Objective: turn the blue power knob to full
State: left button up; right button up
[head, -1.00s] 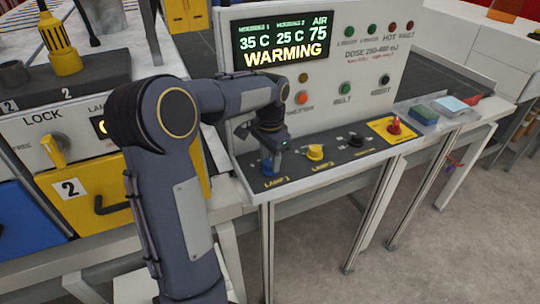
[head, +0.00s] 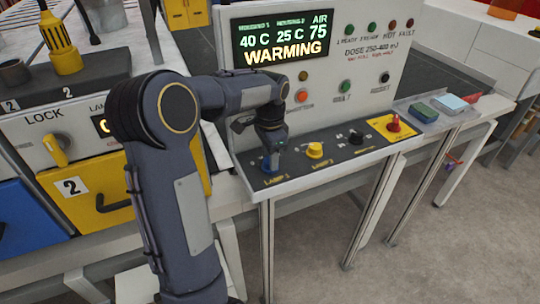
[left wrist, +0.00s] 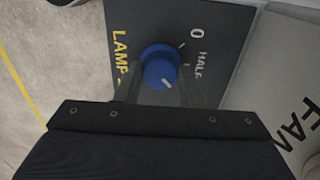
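The blue power knob (head: 269,164) sits at the left end of the dark control strip, by the LAMP 1 label. In the left wrist view the blue knob (left wrist: 160,68) has a white pointer mark toward the lower right. The labels 0 and HALF stand to its right; no FULL label shows. My left gripper (head: 269,152) is over the knob from above, its fingers on either side and seemingly against it. The fingers (left wrist: 160,80) partly blend with the dark panel. My right gripper is not in view.
A yellow knob (head: 315,150), a black knob (head: 356,138) and a red knob on a yellow plate (head: 393,124) stand to the right. The display (head: 282,40) reads WARMING, 40 C, 25 C, AIR 75. A yellow drawer (head: 120,185) is at left.

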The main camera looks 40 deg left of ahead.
pick_arm(q)
jog(key=o, duration=0.5)
jog(key=shift+c, duration=0.2)
notch_tip(320, 180, up, 8)
jog(key=shift+f+b, duration=0.1)
jog(key=shift+b, duration=0.2)
jog(key=s+d+f+n+t+h, duration=0.2)
jog(key=s+d+n, duration=0.1)
jog(key=s+d, duration=0.6)
jog(key=s+d+f+n+t+h, duration=0.1)
jog(key=s+d+f+n+t, duration=0.2)
jog(key=s+d, duration=0.6)
jog(key=s+n, duration=0.1)
jog(key=s, duration=0.2)
jog(key=shift+s+f+t+h, duration=0.3)
jog(key=shift+s+f+h, duration=0.05)
jog(key=shift+s+h, duration=0.05)
